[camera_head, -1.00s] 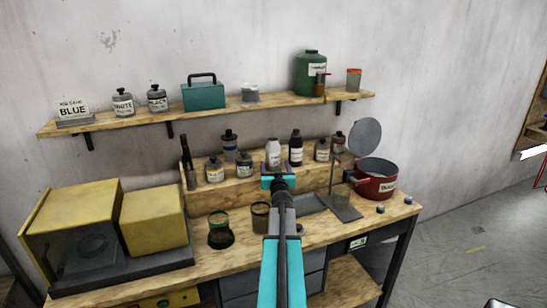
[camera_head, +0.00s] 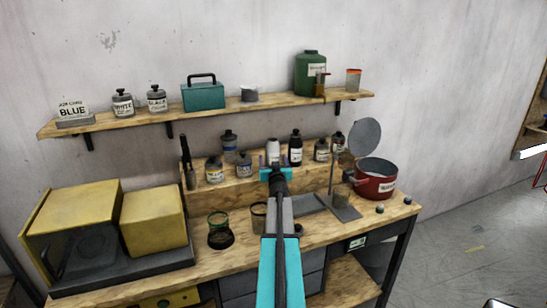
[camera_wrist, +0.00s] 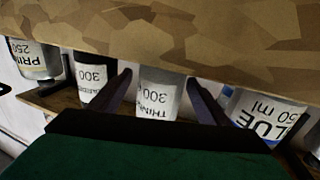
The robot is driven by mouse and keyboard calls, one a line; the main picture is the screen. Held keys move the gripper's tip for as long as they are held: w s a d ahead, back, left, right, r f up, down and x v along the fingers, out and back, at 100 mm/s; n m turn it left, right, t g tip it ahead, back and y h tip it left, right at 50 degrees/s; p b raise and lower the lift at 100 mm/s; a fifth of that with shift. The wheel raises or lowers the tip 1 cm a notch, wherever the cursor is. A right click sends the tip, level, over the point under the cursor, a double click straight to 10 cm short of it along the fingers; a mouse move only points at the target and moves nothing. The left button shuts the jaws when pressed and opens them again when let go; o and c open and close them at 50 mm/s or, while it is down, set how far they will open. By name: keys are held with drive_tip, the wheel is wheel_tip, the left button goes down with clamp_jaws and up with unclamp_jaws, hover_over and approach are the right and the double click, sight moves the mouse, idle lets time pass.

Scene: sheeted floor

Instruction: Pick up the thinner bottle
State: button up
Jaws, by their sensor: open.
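The thinner bottle (camera_head: 273,149) is white and stands on the raised wooden ledge at the back of the bench, left of a black bottle (camera_head: 295,148). In the wrist view, which looks upside down, the thinner bottle (camera_wrist: 157,97) shows a label reading "THIN..." and "300". My gripper (camera_head: 275,163) is open in front of it in the head view and hides its lower part. In the wrist view my gripper (camera_wrist: 160,78) has one finger on each side of the bottle, with small gaps. I cannot tell how deep the bottle sits between them.
The black bottle (camera_wrist: 92,78) is close beside one finger, and a blue-labelled jar (camera_wrist: 262,112) is beside the other. More jars stand along the ledge. A red pot (camera_head: 375,182) is at the right and a yellow box (camera_head: 72,222) at the left. An upper shelf (camera_head: 215,108) runs above.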

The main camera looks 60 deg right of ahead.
sight(273, 153)
idle(0.5)
drive_tip(key=c, duration=1.6)
drive_tip(key=shift+c, duration=0.2)
drive_tip(key=shift+r, duration=0.1)
drive_tip(key=shift+r+p, duration=0.9)
drive_tip(key=shift+r, duration=0.5)
drive_tip(key=s+a+r+p, duration=0.1)
drive_tip(key=s+a, duration=0.1)
drive_tip(key=s, duration=0.5)
drive_tip(key=s+a+r+p, duration=0.1)
drive_tip(key=s+a, duration=0.2)
drive_tip(key=s, duration=0.5)
drive_tip(key=shift+p, duration=0.4)
drive_tip(key=shift+s, duration=0.2)
